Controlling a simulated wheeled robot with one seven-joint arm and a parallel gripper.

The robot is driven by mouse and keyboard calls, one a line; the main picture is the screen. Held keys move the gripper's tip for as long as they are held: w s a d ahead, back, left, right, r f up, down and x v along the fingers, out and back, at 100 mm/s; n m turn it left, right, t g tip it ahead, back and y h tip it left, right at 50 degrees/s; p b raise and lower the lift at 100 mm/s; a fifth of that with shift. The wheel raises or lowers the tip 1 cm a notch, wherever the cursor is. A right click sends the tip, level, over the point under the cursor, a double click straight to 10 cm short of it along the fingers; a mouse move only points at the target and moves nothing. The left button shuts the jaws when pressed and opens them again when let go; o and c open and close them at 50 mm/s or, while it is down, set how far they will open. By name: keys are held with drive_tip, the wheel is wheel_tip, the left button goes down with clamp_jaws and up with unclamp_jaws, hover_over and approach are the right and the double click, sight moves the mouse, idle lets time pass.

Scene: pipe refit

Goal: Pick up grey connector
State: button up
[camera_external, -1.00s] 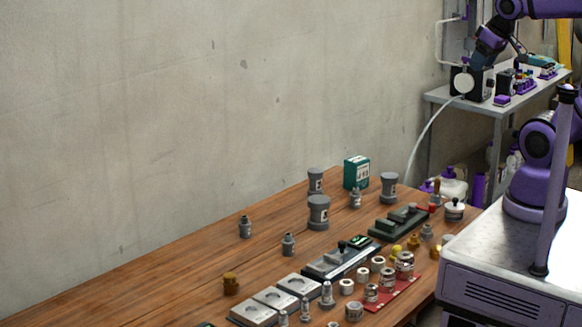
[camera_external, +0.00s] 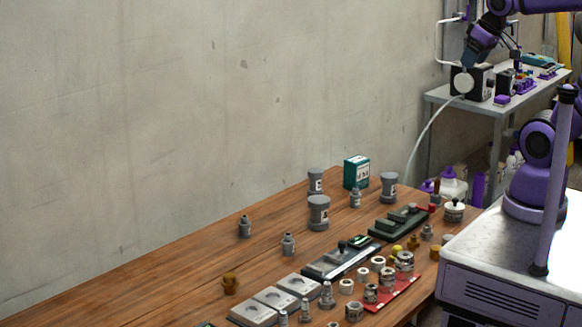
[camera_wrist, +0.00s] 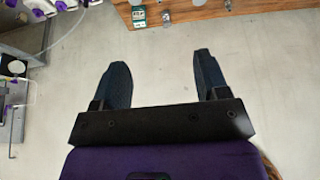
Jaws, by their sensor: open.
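Several grey connectors stand upright on the wooden table. The larger ones are a back connector (camera_external: 316,181), a middle connector (camera_external: 318,213) and a right connector (camera_external: 389,187). Smaller ones are a left connector (camera_external: 245,227), a front connector (camera_external: 288,244) and one by the green box (camera_external: 355,198). Which one is meant, I cannot tell. My gripper (camera_wrist: 162,78) is open and empty in the wrist view, above bare floor and apart from the table. In the external view my arm is at the top right, and its fingers are not clear.
A green box (camera_external: 356,172) stands at the table's back. Grey trays (camera_external: 273,299), a dark green fixture (camera_external: 399,223) and a red mat (camera_external: 404,293) with metal fittings crowd the front. A metal side table (camera_external: 437,94) holds equipment. The table's left part is mostly clear.

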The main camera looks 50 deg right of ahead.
drive_tip(key=w+a+f+n+g, duration=0.1)
drive_tip(key=w+a+f, duration=0.1)
drive_tip(key=w+a, duration=0.35)
drive_tip(key=w+a+f+n, duration=0.1)
drive_tip(key=w+a+f, duration=0.1)
drive_tip(key=w, duration=0.7)
drive_tip(key=w+a+f+n+g, duration=0.1)
drive_tip(key=w+a+f, duration=0.2)
drive_tip(key=w, duration=0.4)
drive_tip(key=n+g, duration=0.2)
drive_tip(key=n, duration=0.2)
hover_over(289, 234)
drive_tip(key=s, duration=0.1)
wheel_tip(289, 234, down, 32)
drive_tip(key=f, duration=0.5)
drive_tip(key=shift+w+d+y, duration=0.15)
drive_tip(key=shift+d+y, duration=0.05)
drive_tip(key=shift+y, duration=0.2)
drive_tip(key=shift+w+a+f, duration=0.1)
drive_tip(key=shift+w+f, duration=0.05)
drive_tip(key=shift+f, duration=0.9)
drive_tip(key=shift+w+a+f, duration=0.1)
drive_tip(key=shift+f, duration=1)
drive_tip(key=shift+w+a+f, duration=0.1)
drive_tip(key=shift+w+f, duration=0.05)
drive_tip(key=shift+f, duration=0.9)
